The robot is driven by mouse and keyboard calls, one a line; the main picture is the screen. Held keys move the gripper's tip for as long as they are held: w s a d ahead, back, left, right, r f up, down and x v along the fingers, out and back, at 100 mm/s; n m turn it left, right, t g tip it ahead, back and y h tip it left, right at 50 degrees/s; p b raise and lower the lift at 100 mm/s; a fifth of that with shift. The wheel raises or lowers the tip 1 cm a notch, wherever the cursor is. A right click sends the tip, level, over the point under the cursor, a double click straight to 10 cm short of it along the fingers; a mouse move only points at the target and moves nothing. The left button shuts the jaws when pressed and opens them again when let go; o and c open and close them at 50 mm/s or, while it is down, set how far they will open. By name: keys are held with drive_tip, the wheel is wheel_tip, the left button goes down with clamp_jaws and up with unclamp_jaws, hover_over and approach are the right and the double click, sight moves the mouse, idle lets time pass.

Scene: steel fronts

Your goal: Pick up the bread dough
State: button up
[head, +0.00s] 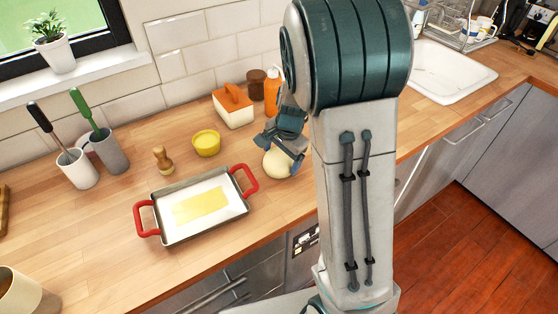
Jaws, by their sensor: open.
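The bread dough (276,164) is a pale round lump on the wooden counter, to the right of the baking tray. My gripper (284,151) is above the dough and at its right side, pointing down, with its fingers close to it. The gripper is open, and one finger overlaps the dough in the picture. I cannot tell whether it touches the dough. My arm and fingers hide part of the dough's top and right side.
A baking tray (165,237) with red handles lies left of the dough. Behind stand a yellow bowl (206,144), a wooden brush (162,160), an orange-lidded box (234,108), a brown jar (256,84) and an orange bottle (272,92). Utensil pots (108,153) are at left, a sink (449,72) at right.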

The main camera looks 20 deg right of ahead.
drive_tip(key=shift+w+a+f, duration=0.1)
drive_tip(key=shift+f, duration=0.55)
drive_tip(key=c, duration=0.8)
drive_tip(key=shift+r, duration=0.15)
